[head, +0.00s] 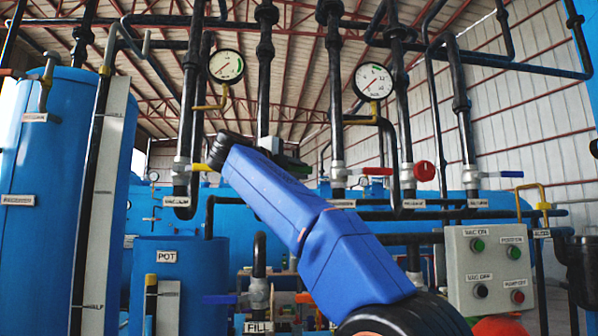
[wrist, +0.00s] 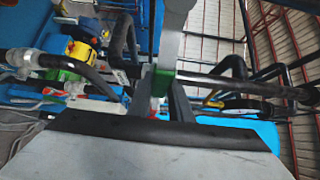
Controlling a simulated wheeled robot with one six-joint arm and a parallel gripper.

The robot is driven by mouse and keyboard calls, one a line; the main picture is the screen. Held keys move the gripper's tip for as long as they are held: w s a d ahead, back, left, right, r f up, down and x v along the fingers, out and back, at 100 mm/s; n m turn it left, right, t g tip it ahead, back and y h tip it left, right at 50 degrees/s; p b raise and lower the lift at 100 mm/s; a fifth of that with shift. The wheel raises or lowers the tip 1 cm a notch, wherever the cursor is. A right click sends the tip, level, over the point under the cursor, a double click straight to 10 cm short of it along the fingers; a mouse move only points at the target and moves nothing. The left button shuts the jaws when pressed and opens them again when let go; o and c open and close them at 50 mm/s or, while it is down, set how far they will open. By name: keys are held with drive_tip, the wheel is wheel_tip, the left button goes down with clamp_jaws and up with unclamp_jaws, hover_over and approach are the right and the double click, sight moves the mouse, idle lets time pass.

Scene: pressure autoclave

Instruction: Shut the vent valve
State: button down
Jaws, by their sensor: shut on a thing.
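In the wrist view my gripper (wrist: 163,95) is shut on a green valve handle (wrist: 160,83), which shows as a small patch between the grey fingers. In the head view the green handle (head: 290,161) is a dark green strip just behind my blue arm, on the pipe row under the roof. My arm hides most of that valve and its label, so I cannot read whether it is the vent valve. My fingertips are hidden in the head view.
A yellow lever (head: 201,167) is left of my arm; a red lever (head: 377,171), red knob (head: 425,172) and blue lever (head: 511,174) are right. Two gauges (head: 226,66) (head: 373,81) hang above. A button box (head: 490,268) stands at lower right.

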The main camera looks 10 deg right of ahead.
drive_tip(key=c, duration=1.6)
unclamp_jaws()
drive_tip(key=shift+f, duration=0.15)
drive_tip(key=v, duration=1.7)
drive_tip(key=shift+s+a+r, duration=0.15)
drive_tip(key=shift+r, duration=0.1)
